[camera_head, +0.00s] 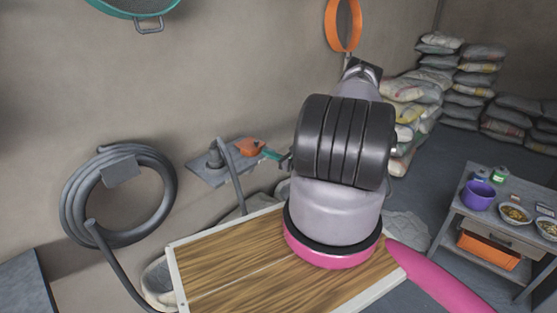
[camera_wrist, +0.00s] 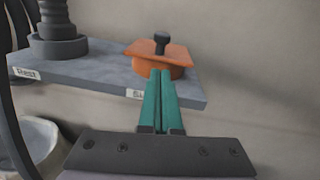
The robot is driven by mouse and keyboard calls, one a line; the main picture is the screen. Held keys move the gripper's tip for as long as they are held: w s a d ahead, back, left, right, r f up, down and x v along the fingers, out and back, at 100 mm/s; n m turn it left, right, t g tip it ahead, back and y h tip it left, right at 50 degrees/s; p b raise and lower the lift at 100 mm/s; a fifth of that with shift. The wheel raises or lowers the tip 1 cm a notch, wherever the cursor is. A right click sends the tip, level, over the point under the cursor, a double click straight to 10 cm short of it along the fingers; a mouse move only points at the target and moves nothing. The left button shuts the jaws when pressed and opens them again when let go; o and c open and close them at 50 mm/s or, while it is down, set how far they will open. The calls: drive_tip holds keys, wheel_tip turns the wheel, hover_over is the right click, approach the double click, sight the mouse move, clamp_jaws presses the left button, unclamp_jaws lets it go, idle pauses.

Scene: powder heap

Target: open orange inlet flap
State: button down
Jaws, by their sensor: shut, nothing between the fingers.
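The orange inlet flap (camera_wrist: 160,52) lies flat over a round orange inlet on a grey wall shelf, with a dark knob on top. In the head view the orange flap (camera_head: 250,147) shows small at the shelf's right end. My gripper (camera_wrist: 161,73) has green fingers lying together, with nothing seen between them. Its tips overlap the front of the orange inlet in the wrist view; I cannot tell whether they touch it. In the head view my gripper (camera_head: 270,154) is mostly hidden by my arm, with a green tip showing beside the flap.
The grey shelf (camera_wrist: 90,72) also holds a dark ribbed fitting (camera_wrist: 57,30) at left, over a "Rest" label. A coiled hose (camera_head: 75,205) hangs on the wall. A wooden-topped table (camera_head: 215,258) lies below. Sacks (camera_head: 405,90) and a side table (camera_head: 490,232) stand at right.

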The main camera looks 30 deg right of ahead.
sight(258, 144)
drive_tip(key=shift+w+a+r, duration=0.25)
drive_tip(key=shift+w+r, duration=0.25)
drive_tip(key=shift+r, duration=0.1)
drive_tip(key=shift+w+a+r, duration=0.25)
drive_tip(key=shift+w+r, duration=0.2)
drive_tip(key=shift+r, duration=0.15)
drive_tip(key=shift+r, duration=0.15)
drive_tip(key=shift+r, duration=0.3)
